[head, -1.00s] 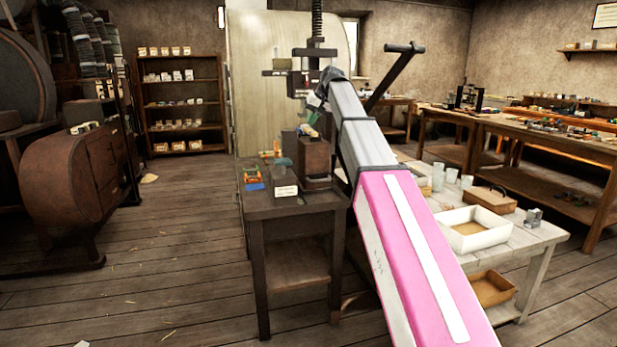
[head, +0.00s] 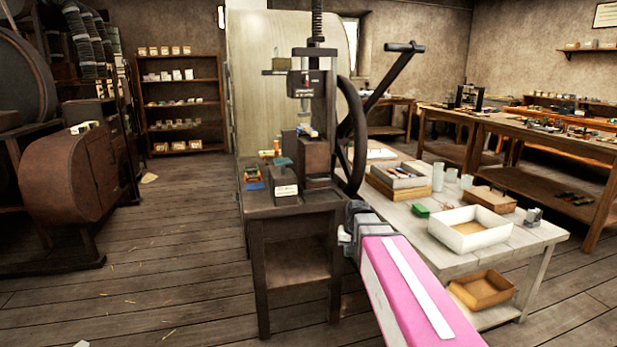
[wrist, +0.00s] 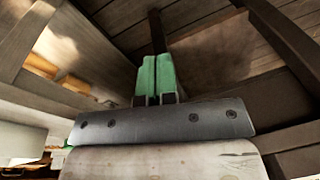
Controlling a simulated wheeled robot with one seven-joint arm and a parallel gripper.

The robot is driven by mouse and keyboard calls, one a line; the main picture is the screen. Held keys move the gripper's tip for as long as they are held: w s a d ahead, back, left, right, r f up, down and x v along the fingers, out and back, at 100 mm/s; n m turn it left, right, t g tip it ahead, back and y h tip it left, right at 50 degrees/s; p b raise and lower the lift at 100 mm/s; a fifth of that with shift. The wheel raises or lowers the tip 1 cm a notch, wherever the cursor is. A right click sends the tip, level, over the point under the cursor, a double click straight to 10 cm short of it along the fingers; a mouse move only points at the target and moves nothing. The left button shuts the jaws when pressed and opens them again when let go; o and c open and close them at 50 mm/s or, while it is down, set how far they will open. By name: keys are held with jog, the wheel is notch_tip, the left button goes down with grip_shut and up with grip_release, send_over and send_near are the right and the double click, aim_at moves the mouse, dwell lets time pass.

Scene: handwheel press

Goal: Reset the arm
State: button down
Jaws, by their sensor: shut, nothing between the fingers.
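In the wrist view my gripper (wrist: 157,78) is shut, its two green fingers side by side with nothing between them. In the head view my pink and white arm reaches in from the bottom right and ends low beside the dark press stand (head: 262,210); the fingers do not show clearly there. The handwheel press (head: 318,110) stands upright on this stand. Its dark handwheel (head: 357,140) is on the right side, and a long crank handle (head: 392,78) slants up to the right.
A pale worktable (head: 520,240) right of the arm holds a white tray (head: 470,243), a wooden box and cups. A tan tray (head: 482,303) sits on its lower shelf. Small blocks lie on the press stand. The plank floor at left is mostly clear.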

jog(key=s+d+f, duration=0.2)
jog(key=s+f, duration=0.3)
jog(key=s, duration=0.2)
jog(key=s+d+f+g+h, duration=0.1)
jog(key=s+d+f, duration=0.1)
jog(key=s+f, duration=0.3)
jog(key=s, duration=0.3)
jog(key=shift+d+f, duration=0.3)
jog(key=shift+f, duration=0.05)
